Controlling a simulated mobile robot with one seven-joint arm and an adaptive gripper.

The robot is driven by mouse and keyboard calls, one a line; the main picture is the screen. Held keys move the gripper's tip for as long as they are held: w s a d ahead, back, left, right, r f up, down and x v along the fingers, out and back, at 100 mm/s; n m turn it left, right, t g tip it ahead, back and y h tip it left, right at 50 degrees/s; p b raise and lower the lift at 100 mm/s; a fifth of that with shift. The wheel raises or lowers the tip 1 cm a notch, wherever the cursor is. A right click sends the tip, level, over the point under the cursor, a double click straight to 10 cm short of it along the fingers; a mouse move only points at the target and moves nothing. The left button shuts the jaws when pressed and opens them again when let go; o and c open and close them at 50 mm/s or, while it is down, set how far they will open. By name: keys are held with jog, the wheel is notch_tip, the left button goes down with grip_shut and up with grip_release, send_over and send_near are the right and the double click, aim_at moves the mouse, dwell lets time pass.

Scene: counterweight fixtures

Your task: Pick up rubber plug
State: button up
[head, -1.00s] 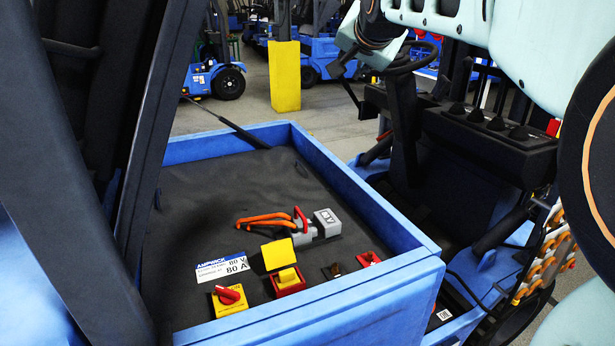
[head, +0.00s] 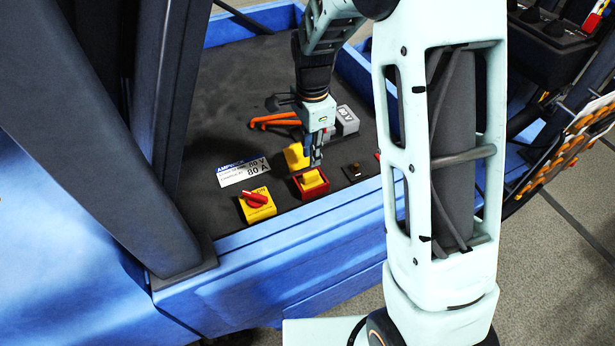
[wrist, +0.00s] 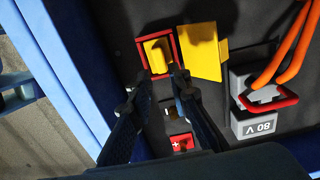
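A yellow block, which I take to be the rubber plug (head: 312,177), sits in a red square frame on the dark panel. It also shows in the wrist view (wrist: 157,54). A yellow flap (wrist: 200,52) stands open beside the frame. My gripper (head: 316,160) points down just above the block. In the wrist view my gripper (wrist: 161,75) has its two dark fingers apart, with the block just beyond and between their tips. Nothing is held. I cannot tell whether a fingertip touches the frame.
A red rotary switch on a yellow plate (head: 256,203) and a label (head: 243,170) lie left of the frame. A grey connector (head: 346,120) with orange cables (head: 275,121) is behind. A small dark fitting (head: 355,171) sits to the right. Blue walls (head: 290,230) edge the tray.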

aim_at(311, 173)
notch_tip(311, 173, down, 8)
jog(key=shift+f+p, duration=0.1)
jog(key=shift+p, duration=0.6)
grip_shut()
